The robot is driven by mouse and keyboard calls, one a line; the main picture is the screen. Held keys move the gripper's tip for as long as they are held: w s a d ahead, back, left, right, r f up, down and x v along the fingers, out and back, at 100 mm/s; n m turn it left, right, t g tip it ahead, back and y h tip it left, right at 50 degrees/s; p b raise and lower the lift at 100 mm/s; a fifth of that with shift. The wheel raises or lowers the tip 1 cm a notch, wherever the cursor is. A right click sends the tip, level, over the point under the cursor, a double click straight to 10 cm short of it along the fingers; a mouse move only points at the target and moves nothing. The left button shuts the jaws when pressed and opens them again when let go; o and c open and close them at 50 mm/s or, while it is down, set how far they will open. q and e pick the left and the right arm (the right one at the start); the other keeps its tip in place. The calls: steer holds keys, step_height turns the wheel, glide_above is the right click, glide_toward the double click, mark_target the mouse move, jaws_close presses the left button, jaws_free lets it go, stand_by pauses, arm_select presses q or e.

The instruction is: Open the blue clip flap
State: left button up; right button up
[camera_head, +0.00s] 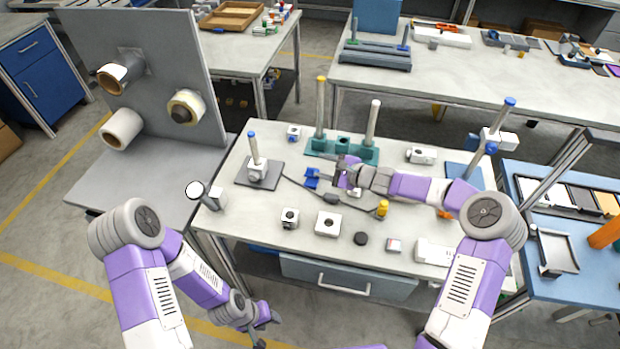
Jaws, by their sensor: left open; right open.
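A small blue clip (312,178) stands on the grey table, left of the table's middle. Its flap is too small to tell open from shut. My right gripper (335,175) reaches in from the right over the table. It is open, and its fingers point left towards the blue clip, just to the right of it. I cannot tell whether they touch it. My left gripper (266,330) is open and empty, hanging low in front of the table, away from the clip.
A green base with two upright posts (341,145) stands behind the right gripper. A dark plate with a blue-topped post (253,165) stands to the left. White blocks (328,224), a black puck (361,238) and a yellow piece (382,208) lie nearer the front. A dark cable crosses the table.

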mark_target(310, 171)
steer(key=f+n+b, duration=0.1)
steer(key=s+d+f+n+y+b, duration=0.1)
steer(key=f+n+y+b, duration=0.1)
steer(key=f+b, duration=0.1)
steer(key=shift+s+d+n, duration=0.2)
steer(key=shift+n, duration=0.2)
steer(key=b+x, duration=0.1)
steer(key=x, duration=0.6)
steer(key=shift+w+a+r, duration=0.1)
steer(key=shift+a, duration=0.1)
arm_select(q)
step_height(310, 171, down, 7)
steer(key=shift+w+r, duration=0.2)
steer(key=shift+w, duration=0.15)
arm_select(e)
jaws_close()
